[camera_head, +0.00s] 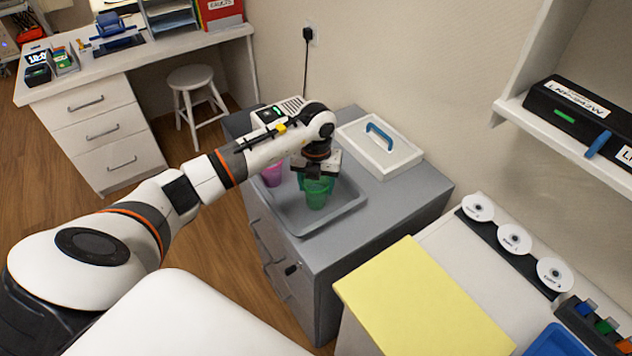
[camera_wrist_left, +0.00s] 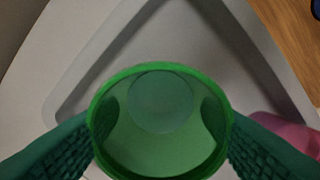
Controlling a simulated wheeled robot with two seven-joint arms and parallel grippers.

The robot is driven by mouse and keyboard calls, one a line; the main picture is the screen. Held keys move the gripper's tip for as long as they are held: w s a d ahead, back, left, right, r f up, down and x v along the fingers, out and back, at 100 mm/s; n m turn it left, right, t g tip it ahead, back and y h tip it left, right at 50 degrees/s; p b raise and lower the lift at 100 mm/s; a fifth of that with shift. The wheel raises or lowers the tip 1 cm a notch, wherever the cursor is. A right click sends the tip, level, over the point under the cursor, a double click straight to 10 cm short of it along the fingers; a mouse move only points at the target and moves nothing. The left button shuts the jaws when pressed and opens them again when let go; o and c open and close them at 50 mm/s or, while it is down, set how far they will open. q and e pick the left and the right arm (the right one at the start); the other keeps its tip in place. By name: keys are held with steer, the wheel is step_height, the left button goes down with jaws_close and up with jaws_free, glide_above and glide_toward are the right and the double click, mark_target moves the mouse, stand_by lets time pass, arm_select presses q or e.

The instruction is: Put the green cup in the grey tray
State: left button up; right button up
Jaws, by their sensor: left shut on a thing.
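The green cup (camera_head: 317,195) is upright in the left gripper, over the grey tray (camera_head: 345,212) on the grey cabinet. In the left wrist view the green cup (camera_wrist_left: 160,150) shows from above, its rim between the two fingers. My left gripper (camera_head: 317,172) is shut on it. The grey tray's rim also shows in the left wrist view (camera_wrist_left: 85,70). I cannot tell whether the cup's base touches the tray floor. My right gripper is in neither view.
A pink cup (camera_head: 272,174) stands at the tray's left part, partly behind my arm; it also shows in the wrist view (camera_wrist_left: 285,130). A white lid with a blue handle (camera_head: 380,147) lies behind the tray. A yellow board (camera_head: 420,300) is at the front right.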

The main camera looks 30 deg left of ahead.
arm_select(q)
steer(key=o, duration=1.1)
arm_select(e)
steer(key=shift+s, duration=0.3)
arm_select(q)
steer(key=shift+r, duration=0.45)
step_height(320, 180, up, 11)
steer(key=shift+r+b, duration=0.15)
steer(key=shift+b, duration=0.55)
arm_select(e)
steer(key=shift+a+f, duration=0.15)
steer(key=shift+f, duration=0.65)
